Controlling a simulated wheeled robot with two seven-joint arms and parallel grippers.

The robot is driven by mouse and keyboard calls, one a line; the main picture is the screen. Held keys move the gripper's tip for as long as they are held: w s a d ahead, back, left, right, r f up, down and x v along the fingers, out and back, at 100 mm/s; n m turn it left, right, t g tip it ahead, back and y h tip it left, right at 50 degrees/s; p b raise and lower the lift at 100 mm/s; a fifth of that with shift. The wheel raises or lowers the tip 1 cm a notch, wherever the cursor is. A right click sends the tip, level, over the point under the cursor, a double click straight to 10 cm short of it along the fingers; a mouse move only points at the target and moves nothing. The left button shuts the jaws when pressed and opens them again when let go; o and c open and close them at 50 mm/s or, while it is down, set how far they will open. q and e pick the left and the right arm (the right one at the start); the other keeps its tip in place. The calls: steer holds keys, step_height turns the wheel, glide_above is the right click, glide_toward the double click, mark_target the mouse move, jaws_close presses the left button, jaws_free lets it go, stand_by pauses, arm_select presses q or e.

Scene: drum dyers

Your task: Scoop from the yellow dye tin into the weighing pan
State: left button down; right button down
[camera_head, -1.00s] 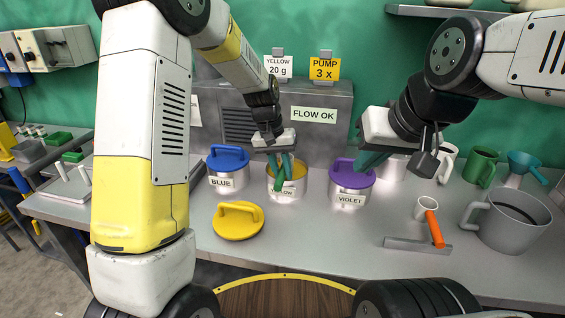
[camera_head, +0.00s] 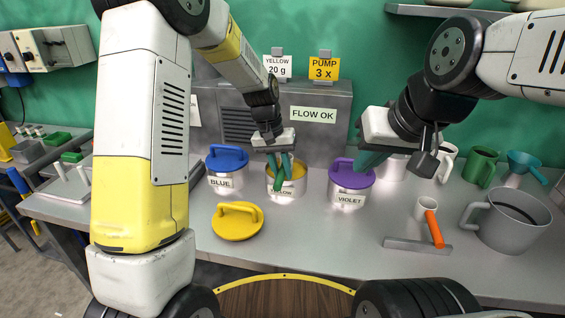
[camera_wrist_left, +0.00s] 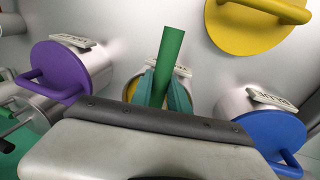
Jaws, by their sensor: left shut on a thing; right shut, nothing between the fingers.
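The yellow dye tin (camera_head: 287,190) stands open on the bench between the blue and violet tins. Its lid (camera_head: 237,221) lies on the bench in front and also shows in the left wrist view (camera_wrist_left: 262,30). My left gripper (camera_head: 279,170) is over the tin, shut on a green handle (camera_wrist_left: 172,62), seemingly the scoop's. The scoop's bowl is hidden, so I cannot tell whether it holds dye. My right gripper (camera_head: 368,160) is shut and empty, above and behind the violet tin. I cannot make out the weighing pan.
The lidded blue tin (camera_head: 228,180) and lidded violet tin (camera_head: 350,195) stand close on either side.

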arm_select(q)
steer(key=shift+a+r, duration=0.15)
steer(key=shift+r, duration=0.15)
steer(key=shift+d+v, duration=0.25)
steer(key=shift+v, duration=0.9)
steer(key=shift+d+v, duration=0.25)
steer(key=shift+v, duration=0.9)
steer(key=shift+d+r, duration=0.1)
steer(key=shift+d, duration=0.05)
steer(key=shift+s, duration=0.15)
